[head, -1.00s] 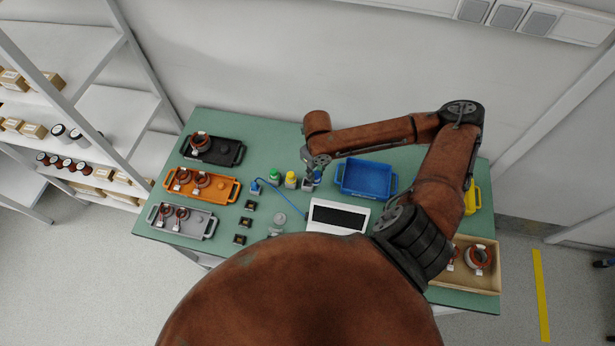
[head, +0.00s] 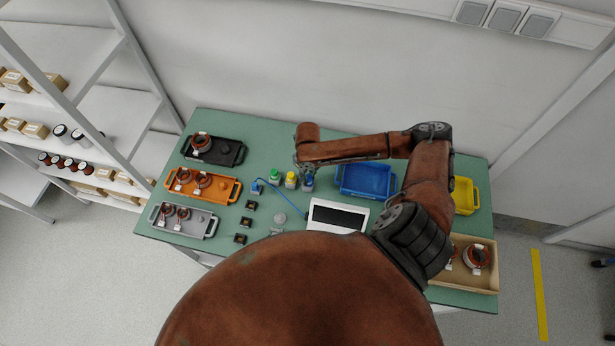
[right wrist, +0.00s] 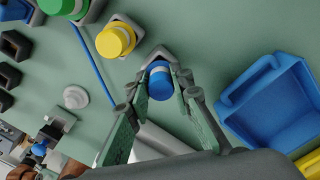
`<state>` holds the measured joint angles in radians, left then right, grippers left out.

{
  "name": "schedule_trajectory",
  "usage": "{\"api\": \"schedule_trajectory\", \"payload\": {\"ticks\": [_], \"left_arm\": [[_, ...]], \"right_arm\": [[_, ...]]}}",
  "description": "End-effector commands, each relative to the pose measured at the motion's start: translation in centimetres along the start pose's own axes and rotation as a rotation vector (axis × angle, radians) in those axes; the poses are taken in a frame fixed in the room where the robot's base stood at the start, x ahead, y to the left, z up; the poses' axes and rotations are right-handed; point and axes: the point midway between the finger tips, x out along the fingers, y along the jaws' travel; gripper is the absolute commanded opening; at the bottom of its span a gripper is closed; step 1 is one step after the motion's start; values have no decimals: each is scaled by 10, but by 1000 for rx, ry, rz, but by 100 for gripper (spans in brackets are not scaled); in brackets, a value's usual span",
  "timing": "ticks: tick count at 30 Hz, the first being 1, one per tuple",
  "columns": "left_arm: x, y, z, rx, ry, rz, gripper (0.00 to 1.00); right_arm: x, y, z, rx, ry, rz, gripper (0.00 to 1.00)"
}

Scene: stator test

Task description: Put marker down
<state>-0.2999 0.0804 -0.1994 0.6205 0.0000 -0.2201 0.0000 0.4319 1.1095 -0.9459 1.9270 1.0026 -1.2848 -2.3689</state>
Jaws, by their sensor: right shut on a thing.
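A blue marker (right wrist: 158,90) with a pale band is between the fingers of my right gripper (right wrist: 159,84), which is shut on it. Its far end lines up with a grey square holder (right wrist: 155,53) in the right wrist view; I cannot tell whether it is fully seated. In the head view, my right gripper (head: 305,170) is above the blue marker (head: 309,181), partly hiding it. A yellow marker (head: 291,177) and a green marker (head: 275,174) stand in holders to its left. My left gripper is not in view.
A blue tray (head: 340,189) is right of the marker row. A white device (head: 337,216) is in front, with a blue cable (right wrist: 92,62) passing near the holders. Black, orange and grey trays (head: 154,216) with parts line the left side of the green table (head: 262,143).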

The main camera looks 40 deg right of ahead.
Motion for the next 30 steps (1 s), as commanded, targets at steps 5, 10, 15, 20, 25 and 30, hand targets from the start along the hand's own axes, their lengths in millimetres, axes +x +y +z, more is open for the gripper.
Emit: {"api": "schedule_trajectory", "payload": {"ticks": [5, 10, 15, 20, 25, 30], "left_arm": [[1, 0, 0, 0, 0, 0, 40], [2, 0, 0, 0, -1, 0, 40], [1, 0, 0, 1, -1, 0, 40], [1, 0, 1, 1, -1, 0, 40], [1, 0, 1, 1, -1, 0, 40], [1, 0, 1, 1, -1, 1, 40]], "right_arm": [[5, 0, 0, 1, 0, 0, 0], [8, 0, 0, 0, 0, 0, 23], [8, 0, 0, 0, 0, 0, 35], [8, 0, 0, 1, 0, 0, 38], [6, 0, 0, 1, 0, 0, 38], [-9, -1, 1, -1, -3, -1, 38]]}}
